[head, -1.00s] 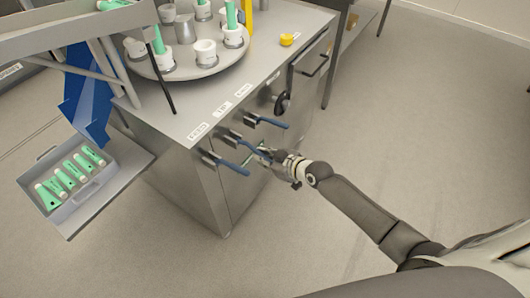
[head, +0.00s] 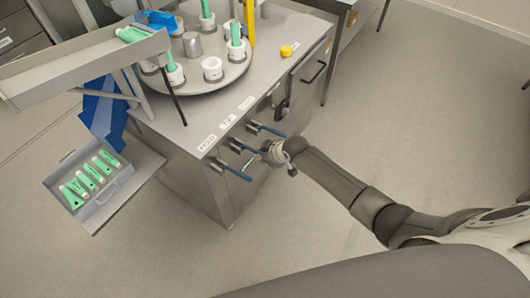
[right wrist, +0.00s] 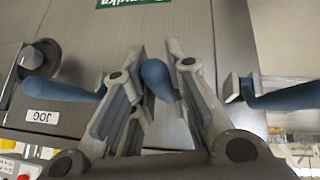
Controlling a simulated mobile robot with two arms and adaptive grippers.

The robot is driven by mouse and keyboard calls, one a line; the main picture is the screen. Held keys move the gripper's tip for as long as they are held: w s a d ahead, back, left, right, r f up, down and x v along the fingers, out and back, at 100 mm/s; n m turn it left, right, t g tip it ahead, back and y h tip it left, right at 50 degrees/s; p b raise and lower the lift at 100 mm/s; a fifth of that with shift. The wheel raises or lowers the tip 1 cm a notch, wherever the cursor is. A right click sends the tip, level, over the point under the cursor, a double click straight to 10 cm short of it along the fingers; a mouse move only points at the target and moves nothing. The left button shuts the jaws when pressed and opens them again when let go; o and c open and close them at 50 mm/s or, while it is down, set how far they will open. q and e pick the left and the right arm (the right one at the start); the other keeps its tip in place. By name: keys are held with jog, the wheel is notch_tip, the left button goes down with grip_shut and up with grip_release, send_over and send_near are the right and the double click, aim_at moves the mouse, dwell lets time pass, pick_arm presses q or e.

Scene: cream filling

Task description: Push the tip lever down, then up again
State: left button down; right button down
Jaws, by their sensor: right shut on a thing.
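The tip lever (head: 241,147) is the middle of three blue-handled levers on the side of the steel cabinet, under the TIP label (head: 227,122). My right gripper (head: 260,154) reaches it from the right. In the right wrist view, the two fingers of my right gripper (right wrist: 158,88) are on either side of the blue tip lever knob (right wrist: 156,77), and the gripper is shut on it. The lever's shaft is mostly hidden there by the fingers. My left gripper is not in view.
The feed lever (head: 234,173) is on one side and the jog lever (head: 268,130) on the other, both close to my gripper. A turntable (head: 205,85) with cups and green tubes stands on the cabinet. A tray (head: 118,195) holds several tubes. Open floor lies right.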

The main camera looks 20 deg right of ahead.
jog(key=shift+w+a+r+g+h+p, duration=0.2)
jog(key=shift+r+g+h+p, duration=0.15)
jog(key=shift+r+p, duration=0.2)
jog(key=c, duration=1.4)
grip_release()
jog(key=v, duration=1.2)
jog(key=shift+w, duration=0.1)
